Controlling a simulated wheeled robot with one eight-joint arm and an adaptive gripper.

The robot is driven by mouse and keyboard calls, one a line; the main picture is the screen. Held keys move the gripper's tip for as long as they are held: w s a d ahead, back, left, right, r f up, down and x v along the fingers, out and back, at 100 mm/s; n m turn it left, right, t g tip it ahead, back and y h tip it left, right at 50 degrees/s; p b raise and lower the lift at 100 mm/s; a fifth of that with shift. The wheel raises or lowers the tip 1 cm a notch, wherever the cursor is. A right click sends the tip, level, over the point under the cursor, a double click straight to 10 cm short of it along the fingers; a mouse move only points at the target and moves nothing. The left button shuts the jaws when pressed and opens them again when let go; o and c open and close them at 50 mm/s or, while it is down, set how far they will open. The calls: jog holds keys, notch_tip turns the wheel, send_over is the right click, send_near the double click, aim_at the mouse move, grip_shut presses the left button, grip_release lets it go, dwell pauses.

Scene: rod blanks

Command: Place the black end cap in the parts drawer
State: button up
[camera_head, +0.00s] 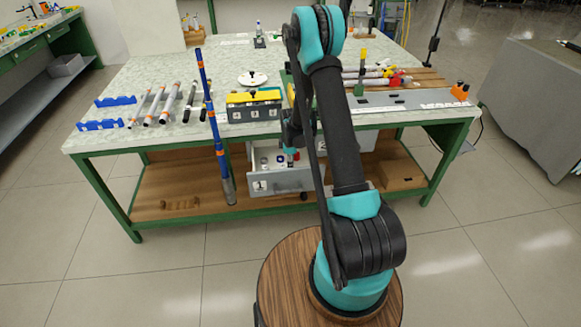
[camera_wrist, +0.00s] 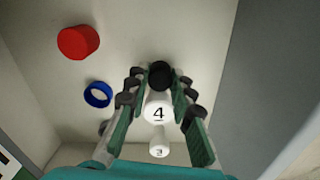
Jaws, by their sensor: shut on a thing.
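My gripper (camera_wrist: 160,82) is shut on the black end cap (camera_wrist: 159,74), which shows between the fingertips in the wrist view. A white piece marked 4 (camera_wrist: 158,106) also shows between the fingers; I cannot tell whether it is joined to the cap. The parts drawer (camera_head: 283,181) is pulled out below the table in the head view. My gripper is over the open drawer, and its pale interior (camera_wrist: 125,25) fills much of the wrist view. The arm partly hides the gripper in the head view.
A red cap (camera_wrist: 78,42) and a blue ring (camera_wrist: 98,94) lie in the drawer. A white piece marked 3 (camera_wrist: 159,147) shows nearer the camera. A tall blue rod (camera_head: 211,125) stands left of the drawer. The tabletop (camera_head: 185,70) above carries several rods.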

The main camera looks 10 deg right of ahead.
jog(key=o, duration=0.7)
jog(key=shift+f, duration=0.1)
notch_tip(320, 180, up, 12)
jog(key=s+d+r+m+t, duration=0.25)
jog(key=s+r+m, duration=0.55)
jog(key=s+r, duration=0.5)
jog(key=s+d+f+m+t, duration=0.1)
jog(key=s+m, duration=0.2)
jog(key=s, duration=0.5)
jog(key=s+d+f+m, duration=0.1)
jog(key=s+m, duration=0.3)
jog(key=s, duration=0.5)
jog(key=shift+d+f+t, duration=0.25)
jog(key=shift+t, duration=0.1)
